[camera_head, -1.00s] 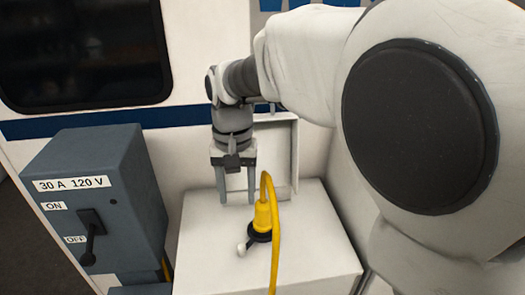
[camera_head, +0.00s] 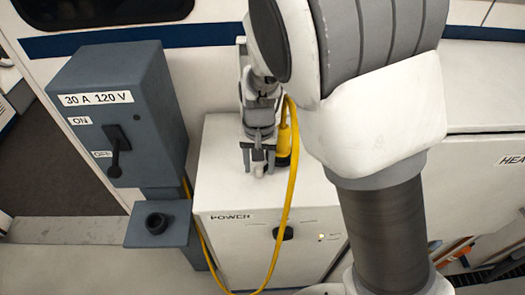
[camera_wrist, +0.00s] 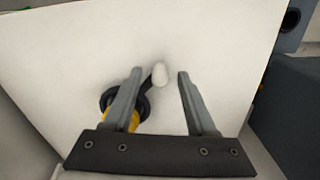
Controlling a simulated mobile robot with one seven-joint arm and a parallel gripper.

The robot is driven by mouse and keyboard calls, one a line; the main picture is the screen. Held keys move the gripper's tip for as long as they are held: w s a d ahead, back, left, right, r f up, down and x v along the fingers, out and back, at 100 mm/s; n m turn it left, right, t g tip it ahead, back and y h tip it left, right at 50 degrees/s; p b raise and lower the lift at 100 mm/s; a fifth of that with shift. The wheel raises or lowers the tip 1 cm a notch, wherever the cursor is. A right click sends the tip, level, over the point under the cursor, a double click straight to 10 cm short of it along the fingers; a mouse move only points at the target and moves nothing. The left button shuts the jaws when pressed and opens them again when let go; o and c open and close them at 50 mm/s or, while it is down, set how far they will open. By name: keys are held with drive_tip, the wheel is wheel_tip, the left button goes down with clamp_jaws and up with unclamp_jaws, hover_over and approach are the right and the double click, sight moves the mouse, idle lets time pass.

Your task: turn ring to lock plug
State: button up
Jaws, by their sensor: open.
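The yellow plug (camera_head: 284,150) stands in the top of the white power box (camera_head: 222,192), with its yellow cable (camera_head: 290,190) looping down the front. In the wrist view the plug (camera_wrist: 123,119) sits in a black ring (camera_wrist: 143,106), partly hidden by a finger. The ring's short black arm ends in a white knob (camera_wrist: 160,74). My gripper (camera_wrist: 160,73) is open, pointing down, with the knob between its fingertips in that view. There is a visible gap on each side. In the head view my gripper (camera_head: 258,168) hides most of the ring.
A grey breaker box (camera_head: 120,105) marked 30 A 120 V stands at left, its lever (camera_head: 117,140) pointing down at OFF. A small grey block with a black round socket (camera_head: 157,222) is below it. The cable hangs between this block and the power box.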

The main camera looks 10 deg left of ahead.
drive_tip(key=shift+f, duration=0.25)
clamp_jaws()
drive_tip(key=shift+r, duration=0.1)
idle(1.2)
